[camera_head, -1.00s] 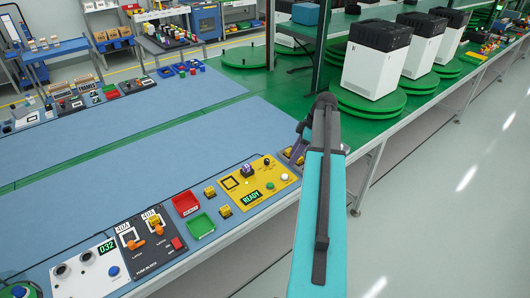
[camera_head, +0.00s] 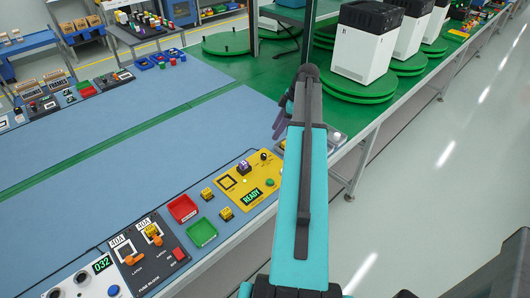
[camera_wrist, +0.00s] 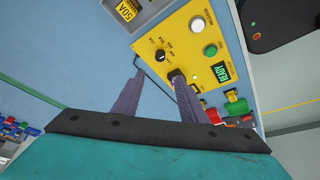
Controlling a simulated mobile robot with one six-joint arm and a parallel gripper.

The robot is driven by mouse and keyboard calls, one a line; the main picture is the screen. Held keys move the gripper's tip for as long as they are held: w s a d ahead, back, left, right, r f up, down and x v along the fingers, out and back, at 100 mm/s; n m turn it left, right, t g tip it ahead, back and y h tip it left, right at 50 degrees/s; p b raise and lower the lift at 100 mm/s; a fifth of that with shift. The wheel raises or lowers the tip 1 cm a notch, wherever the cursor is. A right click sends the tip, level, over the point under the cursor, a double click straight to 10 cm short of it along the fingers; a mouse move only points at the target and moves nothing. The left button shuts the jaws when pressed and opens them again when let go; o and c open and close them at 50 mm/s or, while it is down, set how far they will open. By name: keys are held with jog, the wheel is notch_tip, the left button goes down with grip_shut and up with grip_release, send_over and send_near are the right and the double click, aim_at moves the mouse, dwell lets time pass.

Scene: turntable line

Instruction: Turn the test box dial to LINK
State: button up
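The yellow test box (camera_head: 262,173) lies on the blue bench, left of my arm in the head view. Its lit display reads READY. A black round knob, apparently the dial (camera_head: 264,156), stands at its back right; it also shows in the wrist view (camera_wrist: 160,56) with small labels around it, too small to read. A dark block (camera_wrist: 177,75) on the panel is partly hidden by a finger. My gripper (camera_wrist: 157,78) is open and empty, its two purple fingers apart over the box's edge. In the head view my gripper (camera_head: 281,118) is partly hidden by my arm.
Green (camera_head: 201,232) and red (camera_head: 182,209) trays, loose yellow blocks (camera_head: 207,194) and a black fuse block panel (camera_head: 146,255) lie left of the box. White machines (camera_head: 362,60) stand on green turntables behind.

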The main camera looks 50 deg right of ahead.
aim_at(264, 155)
jog(key=shift+s+d+f, duration=0.1)
jog(key=shift+d, duration=0.05)
jog(key=shift+p+x, duration=1.95)
jog(key=shift+x, duration=4.9)
jog(key=shift+s, duration=0.1)
grip_shut()
jog(key=shift+f, duration=0.1)
